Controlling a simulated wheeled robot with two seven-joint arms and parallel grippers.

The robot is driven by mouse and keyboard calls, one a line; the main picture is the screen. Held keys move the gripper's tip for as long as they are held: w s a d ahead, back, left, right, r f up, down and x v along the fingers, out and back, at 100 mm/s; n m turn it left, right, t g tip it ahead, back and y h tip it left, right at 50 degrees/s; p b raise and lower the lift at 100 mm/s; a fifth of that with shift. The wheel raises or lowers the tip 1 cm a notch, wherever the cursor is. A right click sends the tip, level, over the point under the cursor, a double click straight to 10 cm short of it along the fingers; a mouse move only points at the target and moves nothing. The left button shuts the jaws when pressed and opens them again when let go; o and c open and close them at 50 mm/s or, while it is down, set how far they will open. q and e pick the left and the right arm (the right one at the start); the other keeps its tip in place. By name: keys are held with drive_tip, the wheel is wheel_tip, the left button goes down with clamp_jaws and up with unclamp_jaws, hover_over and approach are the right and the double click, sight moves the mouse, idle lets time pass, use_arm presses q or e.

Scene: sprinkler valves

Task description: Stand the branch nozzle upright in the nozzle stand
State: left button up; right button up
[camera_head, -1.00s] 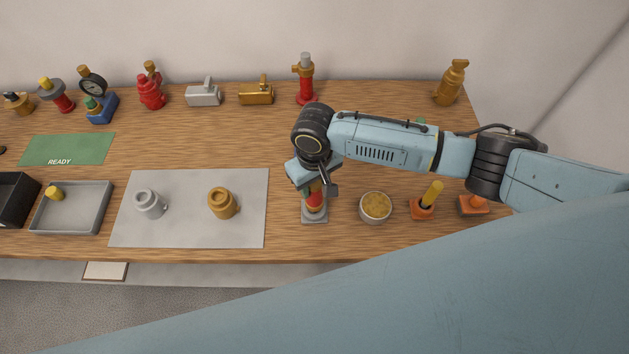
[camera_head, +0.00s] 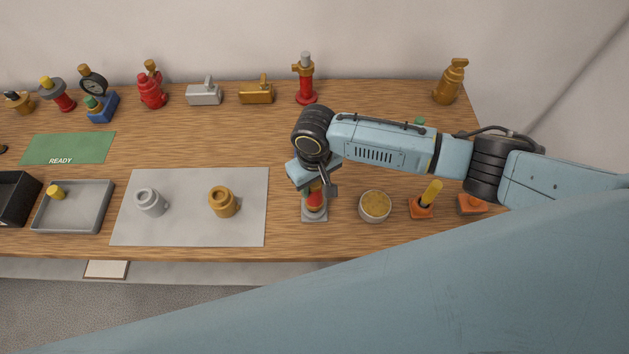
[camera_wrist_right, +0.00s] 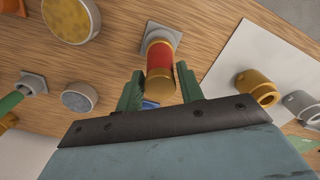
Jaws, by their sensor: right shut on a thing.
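The branch nozzle, red with brass-coloured parts (camera_head: 315,198), stands about upright at the grey square nozzle stand (camera_head: 314,217), its lower end at the stand. In the right wrist view the nozzle's red band (camera_wrist_right: 159,58) shows between the green fingers, with the stand's plate (camera_wrist_right: 171,36) beyond it. My right gripper (camera_head: 316,187) is above the stand and shut on the nozzle's upper part. The wrist and fingers hide the nozzle's top in the head view. How deep its lower end sits cannot be seen. My left gripper is not in view.
A round bowl of yellow-brown grains (camera_head: 375,206) and an orange stand with a yellow rod (camera_head: 424,202) are right of the stand. A grey mat (camera_head: 185,225) with silver and brass fittings is left. Several valves line the back. Bare wood lies behind the mat.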

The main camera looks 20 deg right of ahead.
drive_tip(key=shift+f+b, duration=0.3)
drive_tip(key=shift+f, duration=0.8)
drive_tip(key=o, duration=1.1)
drive_tip(key=shift+r, duration=0.15)
drive_tip(key=shift+r+p, duration=1)
drive_tip(key=shift+r, duration=2.95)
